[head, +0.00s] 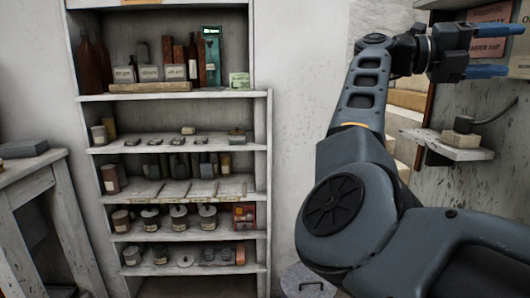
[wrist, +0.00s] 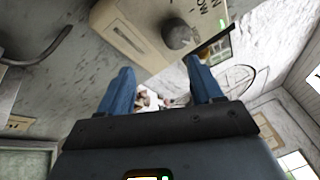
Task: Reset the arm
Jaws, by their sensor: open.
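My arm (head: 365,105) is raised at the right of the head view, bent at the elbow. My gripper (head: 490,50) is at the upper right, pointing right, with its two blue fingers apart. In the wrist view my gripper (wrist: 160,88) also shows open, with nothing between its fingertips. It is close to the wall on the right, above a small wall shelf, and appears to touch nothing.
A white shelf unit (head: 180,97) with bottles, boxes and tins stands at the left. A worn table (head: 27,167) stands at the far left. A round lid (head: 305,284) is low beside my arm.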

